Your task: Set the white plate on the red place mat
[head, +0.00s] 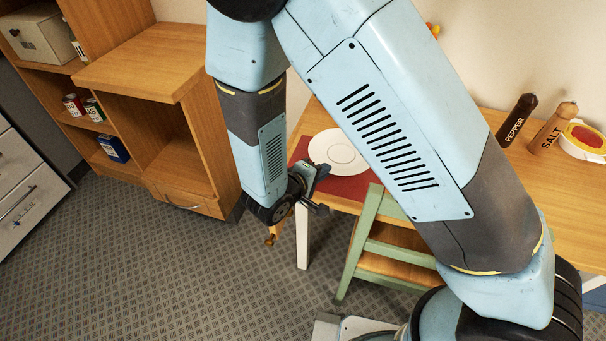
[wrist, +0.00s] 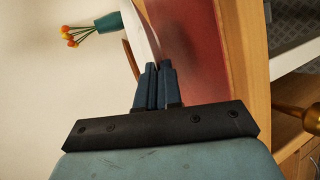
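The white plate (head: 338,151) is over the red place mat (head: 351,186) on the wooden table in the head view. In the wrist view the plate (wrist: 141,32) shows nearly edge-on, its near rim at my fingertips, with the mat (wrist: 192,40) beside it in the picture. My gripper (head: 322,178) is at the plate's near rim. In the wrist view its fingers (wrist: 155,68) are close together, shut on the rim. I cannot tell whether the plate touches the mat or hovers just above it. My arm hides part of the table right of the plate.
A green chair (head: 378,247) stands at the table's front edge, close to my gripper. Pepper (head: 516,120) and salt (head: 553,128) mills stand at the back right. A teal vase (wrist: 108,22) with orange flowers is beyond the plate. A wooden shelf (head: 150,62) stands left.

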